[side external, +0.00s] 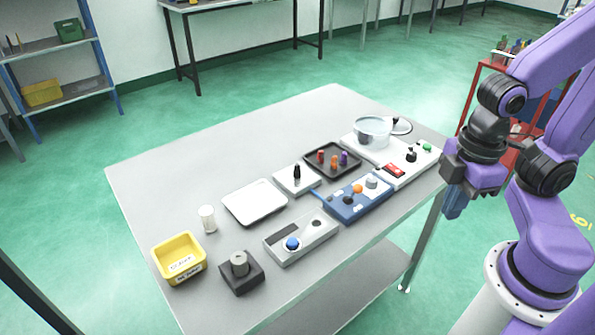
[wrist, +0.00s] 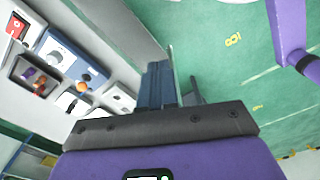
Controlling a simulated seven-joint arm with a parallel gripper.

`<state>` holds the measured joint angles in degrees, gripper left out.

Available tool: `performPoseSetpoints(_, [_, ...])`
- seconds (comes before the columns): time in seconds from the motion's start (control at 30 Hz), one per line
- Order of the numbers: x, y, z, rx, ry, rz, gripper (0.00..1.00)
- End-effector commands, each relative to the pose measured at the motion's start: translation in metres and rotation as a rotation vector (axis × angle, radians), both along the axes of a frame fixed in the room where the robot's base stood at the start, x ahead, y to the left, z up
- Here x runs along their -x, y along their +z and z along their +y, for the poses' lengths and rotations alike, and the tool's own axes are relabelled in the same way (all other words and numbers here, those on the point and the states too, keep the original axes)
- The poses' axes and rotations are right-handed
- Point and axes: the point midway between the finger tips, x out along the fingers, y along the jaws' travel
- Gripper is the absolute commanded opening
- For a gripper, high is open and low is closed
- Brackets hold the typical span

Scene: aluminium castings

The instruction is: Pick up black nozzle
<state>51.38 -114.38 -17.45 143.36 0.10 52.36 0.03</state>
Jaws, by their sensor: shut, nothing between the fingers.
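A small black upright piece (side external: 297,171), which looks like the black nozzle, stands on a small white block (side external: 290,186) near the middle of the table. I cannot pick it out with certainty in the wrist view. My gripper (side external: 453,207) hangs off the right edge of the table, well apart from the black piece, with its blue fingers pointing down. In the wrist view the fingers (wrist: 161,82) are together with nothing held.
On the grey table (side external: 160,165) stand a dark tray (side external: 318,172) with coloured pieces, a blue device (side external: 338,211), a glass bowl (side external: 373,131), a white scale (side external: 254,202), a grey device (side external: 301,240), a white cylinder (side external: 208,219), a yellow bin (side external: 179,258) and a black block (side external: 241,277). The back left is clear.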

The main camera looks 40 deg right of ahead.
Motion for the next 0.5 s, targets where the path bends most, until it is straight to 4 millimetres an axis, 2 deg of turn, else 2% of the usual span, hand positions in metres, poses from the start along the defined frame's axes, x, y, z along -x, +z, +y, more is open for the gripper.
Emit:
performPoseSetpoints(0.43, [0.0, 0.0, 0.0, 0.0, 0.0, 0.0, 0.0])
performPoseSetpoints(0.47, [0.0, 0.0, 0.0, 0.0, 0.0, 0.0, 0.03])
performPoseSetpoints(0.5, [0.0, 0.0, 0.0, 0.0, 0.0, 0.0, 0.16])
